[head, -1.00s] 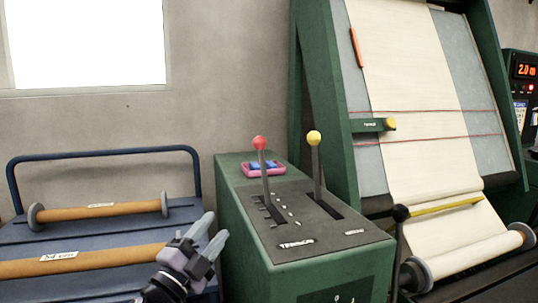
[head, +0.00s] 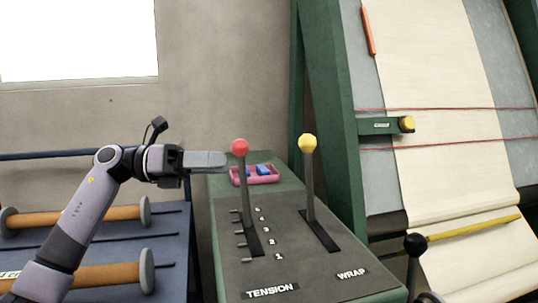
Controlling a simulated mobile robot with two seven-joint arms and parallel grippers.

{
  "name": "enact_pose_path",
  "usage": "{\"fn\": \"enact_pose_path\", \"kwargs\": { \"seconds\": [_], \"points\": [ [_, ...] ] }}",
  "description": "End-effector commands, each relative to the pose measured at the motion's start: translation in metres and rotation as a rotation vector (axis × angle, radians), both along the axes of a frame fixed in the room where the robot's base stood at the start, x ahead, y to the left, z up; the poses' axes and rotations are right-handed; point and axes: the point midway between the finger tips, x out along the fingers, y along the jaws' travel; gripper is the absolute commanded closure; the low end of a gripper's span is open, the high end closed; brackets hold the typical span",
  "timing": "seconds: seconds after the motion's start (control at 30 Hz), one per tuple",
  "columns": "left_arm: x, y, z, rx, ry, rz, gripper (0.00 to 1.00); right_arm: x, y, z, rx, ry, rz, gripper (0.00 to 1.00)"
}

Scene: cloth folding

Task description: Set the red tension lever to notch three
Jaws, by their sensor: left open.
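The red-knobbed tension lever (head: 240,148) stands nearly upright in the left slot of the dark control plate (head: 298,235), above the TENSION label (head: 271,291). Numbers run along its slot, with 1 nearest me. I cannot tell exactly which notch the shaft sits in. My left gripper (head: 224,161) points right at knob height, just left of the red knob. The fingers overlap in this side-on view, and the gripper is open with nothing seen in it. Any gap to the lever is too small to judge. My right gripper is out of view.
A yellow-knobbed lever (head: 308,143) stands close right, above the WRAP label. A pink tray (head: 240,181) with blue pieces lies behind the levers. A blue cart (head: 170,230) with wooden rollers is at left. The green cloth frame (head: 336,150) rises at right.

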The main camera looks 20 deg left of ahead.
Motion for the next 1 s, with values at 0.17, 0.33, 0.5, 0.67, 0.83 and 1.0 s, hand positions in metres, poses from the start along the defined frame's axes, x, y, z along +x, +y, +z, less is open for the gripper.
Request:
{"fn": "enact_pose_path", "kwargs": {
  "seconds": [0.17, 0.33, 0.5, 0.67, 0.83, 1.0],
  "points": [
    [0.001, -0.003, 0.001, 0.012, -0.001, -0.004, 0.57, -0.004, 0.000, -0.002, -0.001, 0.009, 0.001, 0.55],
    [0.011, -0.025, 0.001, 0.010, -0.002, -0.007, 0.57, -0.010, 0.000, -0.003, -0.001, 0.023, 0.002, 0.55],
    [0.021, -0.049, 0.001, 0.010, -0.001, -0.006, 0.57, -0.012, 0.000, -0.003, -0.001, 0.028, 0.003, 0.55],
    [0.027, -0.061, 0.001, 0.010, 0.000, -0.004, 0.57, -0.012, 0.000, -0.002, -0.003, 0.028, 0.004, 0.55],
    [0.029, -0.064, 0.000, 0.011, 0.001, -0.002, 0.57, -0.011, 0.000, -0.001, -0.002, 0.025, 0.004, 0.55],
    [0.028, -0.064, 0.000, 0.011, -0.001, -0.003, 0.67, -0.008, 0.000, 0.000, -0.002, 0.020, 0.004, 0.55]
  ]
}}
